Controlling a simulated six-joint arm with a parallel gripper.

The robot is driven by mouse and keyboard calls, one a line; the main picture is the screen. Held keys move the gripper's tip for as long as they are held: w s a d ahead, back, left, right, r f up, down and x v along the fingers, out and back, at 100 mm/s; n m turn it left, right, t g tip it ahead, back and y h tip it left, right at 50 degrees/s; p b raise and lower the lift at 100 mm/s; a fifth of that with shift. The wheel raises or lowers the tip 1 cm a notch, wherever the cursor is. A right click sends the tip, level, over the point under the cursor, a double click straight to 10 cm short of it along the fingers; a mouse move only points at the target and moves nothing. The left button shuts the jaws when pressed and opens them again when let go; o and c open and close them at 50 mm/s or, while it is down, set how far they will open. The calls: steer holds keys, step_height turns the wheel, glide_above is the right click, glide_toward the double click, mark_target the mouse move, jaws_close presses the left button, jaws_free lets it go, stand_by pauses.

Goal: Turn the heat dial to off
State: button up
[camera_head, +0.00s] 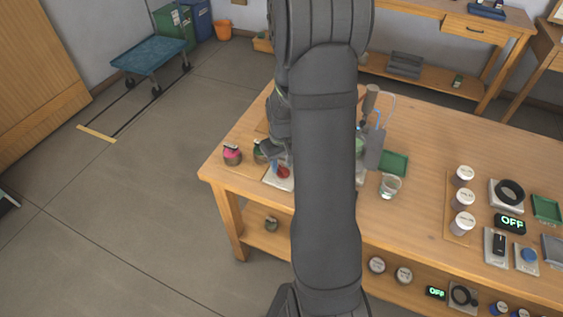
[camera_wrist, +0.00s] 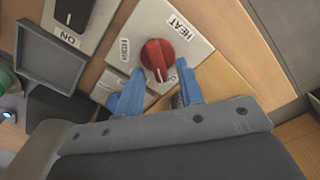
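The heat dial (camera_wrist: 158,58) is a red round knob with a pale pointer line, on a light plate (camera_wrist: 185,38) labelled HEAT and HIGH in the wrist view. In that view its pointer line runs towards my gripper. My gripper (camera_wrist: 158,92) is open, with its blue fingers spread apart just short of the dial and nothing between them. In the head view the red dial (camera_head: 283,172) shows at the table's left part, beside my gripper (camera_head: 277,160); my arm hides much around it.
A switch plate (camera_wrist: 82,18) marked ON lies beside the dial plate. A pink-topped jar (camera_head: 232,154) stands left of the dial.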

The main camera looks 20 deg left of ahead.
mark_target(281, 166)
steer(key=shift+c, duration=0.4)
jaws_close()
steer(key=shift+n, duration=0.7)
steer(key=shift+o, duration=0.4)
jaws_free()
step_height(281, 166, up, 18)
steer(key=shift+f, duration=0.25)
